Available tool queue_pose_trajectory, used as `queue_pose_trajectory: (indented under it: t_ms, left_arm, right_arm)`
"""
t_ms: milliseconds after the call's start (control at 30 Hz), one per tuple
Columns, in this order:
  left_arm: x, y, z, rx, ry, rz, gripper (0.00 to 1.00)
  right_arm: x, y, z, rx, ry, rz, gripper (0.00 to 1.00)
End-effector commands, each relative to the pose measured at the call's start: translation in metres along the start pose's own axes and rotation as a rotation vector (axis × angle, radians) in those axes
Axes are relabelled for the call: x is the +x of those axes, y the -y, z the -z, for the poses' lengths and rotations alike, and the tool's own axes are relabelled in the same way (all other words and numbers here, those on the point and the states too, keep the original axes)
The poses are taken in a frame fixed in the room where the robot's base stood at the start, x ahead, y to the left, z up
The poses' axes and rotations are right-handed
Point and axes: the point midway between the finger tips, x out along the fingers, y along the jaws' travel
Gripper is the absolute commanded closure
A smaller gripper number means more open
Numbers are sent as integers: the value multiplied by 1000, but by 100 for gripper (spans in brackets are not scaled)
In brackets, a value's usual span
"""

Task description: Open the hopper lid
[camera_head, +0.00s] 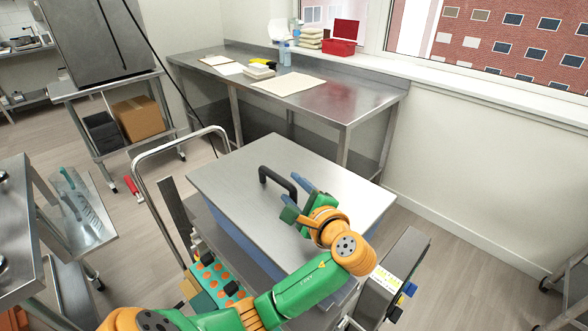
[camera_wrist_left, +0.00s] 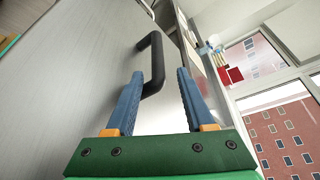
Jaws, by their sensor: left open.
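The hopper lid (camera_head: 235,187) is a flat grey metal plate lying closed on top of the hopper, whose blue side (camera_head: 235,232) shows below its front edge. A black bar handle (camera_head: 277,177) stands on the lid. My left gripper (camera_head: 296,198) is over the lid at the handle's right end, with blue fingers apart. In the left wrist view the handle (camera_wrist_left: 156,45) reaches toward the space between the open fingertips (camera_wrist_left: 160,74); its lower end is near the left finger. I cannot tell whether they touch. The lid (camera_wrist_left: 70,80) fills that view's left side.
A curved metal rail (camera_head: 150,150) rises left of the lid. A steel cart (camera_head: 75,215) with tools is at left.

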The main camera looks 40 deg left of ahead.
Motion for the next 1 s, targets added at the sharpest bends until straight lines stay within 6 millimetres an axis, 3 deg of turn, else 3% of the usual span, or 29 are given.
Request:
queue_pose_trajectory:
  t_ms: [333,667,867,1000]
  left_arm:
    - [60,1,-1,3,2,0,47]
    - [70,-1,0,-1,-1,-1,47]
    - [69,-1,0,0,-1,-1,100]
    - [69,-1,0,0,-1,-1,100]
  right_arm:
    - [-9,0,1,0,1,0,100]
    - [-9,0,1,0,0,0,100]
    - [-9,0,1,0,0,0,100]
    - [-9,0,1,1,0,1,100]
